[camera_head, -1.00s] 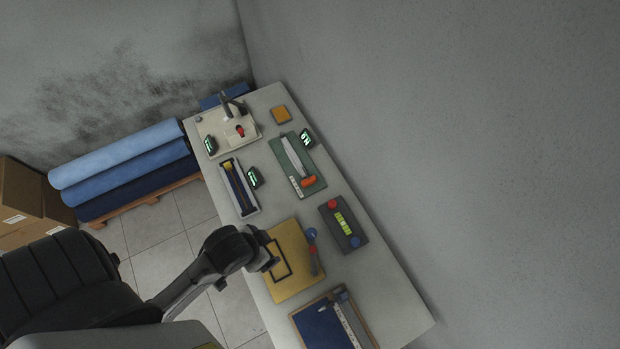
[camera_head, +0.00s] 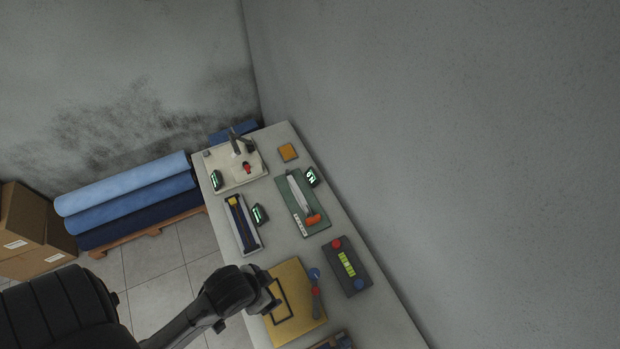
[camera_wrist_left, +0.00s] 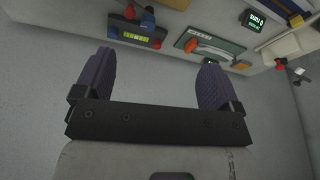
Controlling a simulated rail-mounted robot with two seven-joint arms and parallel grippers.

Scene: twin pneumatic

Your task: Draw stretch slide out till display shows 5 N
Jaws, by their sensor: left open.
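A slide unit with dark blue rails and a yellow block (camera_head: 243,224) lies on the table, with a small lit display (camera_head: 259,214) beside it. A green board (camera_head: 296,190) carries a pale bar and an orange handle (camera_head: 313,220), with another lit display (camera_head: 311,177) beside it. I cannot tell which unit is the stretch slide, and the readings are too small to read. My left gripper (camera_head: 272,299) appears over the yellow board. In the left wrist view it (camera_wrist_left: 157,62) is open and empty; the orange handle (camera_wrist_left: 205,47) shows beyond it. My right gripper is not in view.
A yellow board (camera_head: 308,318) and a grey box with red and blue knobs (camera_head: 359,273) lie nearer. A white base with an upright arm (camera_head: 226,178) and an orange pad (camera_head: 288,151) are at the far end. A wall borders the table's right side.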

